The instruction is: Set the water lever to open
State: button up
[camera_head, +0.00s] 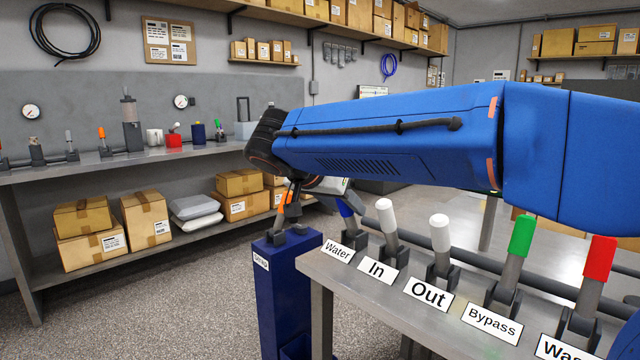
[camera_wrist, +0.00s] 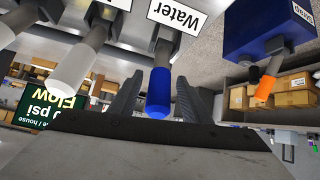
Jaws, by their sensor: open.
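The water lever (camera_head: 347,212) has a blue handle and stands on the grey bench behind the "Water" label (camera_head: 338,251). My arm and gripper hide part of its top in the head view. In the wrist view, which is upside down, the blue handle (camera_wrist: 158,92) stands between the two dark fingers of my gripper (camera_wrist: 159,80). The fingers are open, with a gap visible on each side of the handle. In the head view my gripper (camera_head: 335,188) is small and partly hidden at the handle. I cannot tell whether it touches the handle.
White "In" (camera_head: 385,215) and "Out" (camera_head: 440,232) levers, a green "Bypass" lever (camera_head: 522,236) and a red lever (camera_head: 600,257) stand in a row to the right. An orange-handled lever (camera_head: 292,203) tops a blue box (camera_head: 283,290) to the left.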

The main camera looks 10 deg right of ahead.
jog(key=v, duration=1.4)
jog(key=shift+f, duration=0.15)
